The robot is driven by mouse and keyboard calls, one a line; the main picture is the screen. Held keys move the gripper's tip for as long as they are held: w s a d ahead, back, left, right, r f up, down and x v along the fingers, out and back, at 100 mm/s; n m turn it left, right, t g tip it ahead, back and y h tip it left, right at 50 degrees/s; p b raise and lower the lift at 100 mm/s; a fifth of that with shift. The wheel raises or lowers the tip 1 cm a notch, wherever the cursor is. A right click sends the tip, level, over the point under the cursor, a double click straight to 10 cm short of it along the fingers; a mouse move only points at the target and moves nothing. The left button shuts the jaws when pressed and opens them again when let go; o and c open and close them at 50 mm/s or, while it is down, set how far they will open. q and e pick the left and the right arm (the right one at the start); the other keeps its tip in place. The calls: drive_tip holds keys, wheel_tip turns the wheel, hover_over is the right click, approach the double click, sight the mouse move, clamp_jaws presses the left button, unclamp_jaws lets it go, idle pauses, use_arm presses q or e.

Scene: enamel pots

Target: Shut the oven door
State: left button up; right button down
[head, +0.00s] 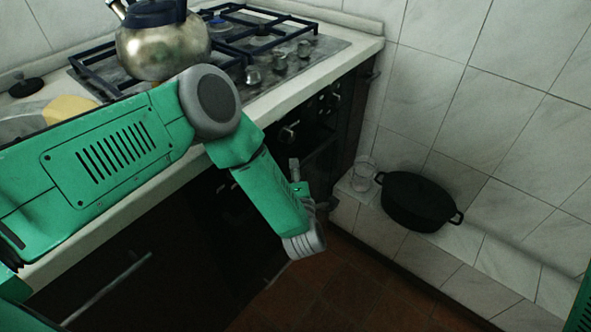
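The oven (322,108) is a dark front with knobs, set under the hob at the counter's right end. Its lower part is largely hidden behind my green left arm. The oven door is dark and only partly visible, and I cannot tell how far it is open. My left gripper (312,192) is beyond the end of the forearm, close to the oven front. Only small grey parts of it show, so its opening and any contact with the door are unclear. My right gripper is out of view; only a green sliver of that arm shows at the right edge.
A metal kettle (163,45) stands on the gas hob (330,47). A black pot (418,202) and a clear glass (363,174) stand on the tiled ledge (487,262) at right. A bar handle (107,289) crosses the dark front at lower left. The red-brown floor (340,290) looks clear.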

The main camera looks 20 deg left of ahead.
use_arm(q)
drive_tip(key=f+v, duration=0.1)
drive_tip(key=v, duration=1)
drive_tip(key=shift+r, duration=0.45)
drive_tip(key=shift+s+d, duration=0.1)
drive_tip(key=shift+d, duration=0.05)
drive_tip(key=s+a+f+m+g+h, duration=0.5)
drive_tip(key=s+f+m+g+h, duration=0.45)
drive_tip(key=m, duration=0.75)
drive_tip(key=s+a+r+m+g+y, duration=0.1)
drive_tip(key=s+a+m+g, duration=0.1)
drive_tip(key=s, duration=0.7)
drive_tip(key=s+a+r+m+g+y+p, duration=0.1)
drive_tip(key=s+a+r+m+g, duration=0.1)
drive_tip(key=s+a+m, duration=0.3)
drive_tip(key=s+a+g, duration=0.1)
drive_tip(key=s, duration=0.3)
drive_tip(key=shift+a+r+m, duration=0.15)
drive_tip(key=shift+a+m, duration=0.15)
